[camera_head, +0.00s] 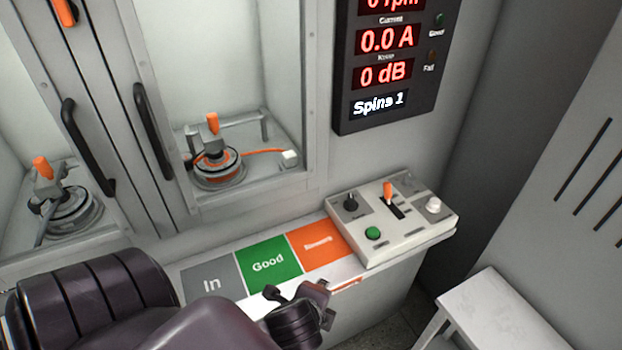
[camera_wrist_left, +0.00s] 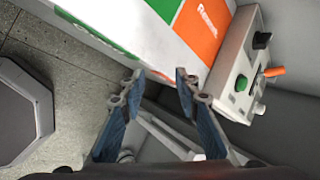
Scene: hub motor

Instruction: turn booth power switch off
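The control box (camera_head: 405,232) sits at the right end of the counter. Its orange-tipped lever switch (camera_head: 388,190) stands in a black slot, with the handle at the slot's far end. No label reading power is legible. The box also shows at the right of the left wrist view (camera_wrist_left: 230,75), with the orange lever (camera_wrist_left: 273,71) sticking out. My left gripper (camera_head: 305,300) is over the counter's front edge, in front of and left of the box. In the left wrist view its fingers (camera_wrist_left: 158,84) are apart with nothing between them. My right gripper is not visible.
The box also carries a black knob (camera_head: 350,203), a green button (camera_head: 373,233) and a white button (camera_head: 433,204). A display (camera_head: 388,75) hangs above. Glazed booth doors with black handles (camera_head: 153,130) stand left. A white stool (camera_head: 500,315) is at lower right.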

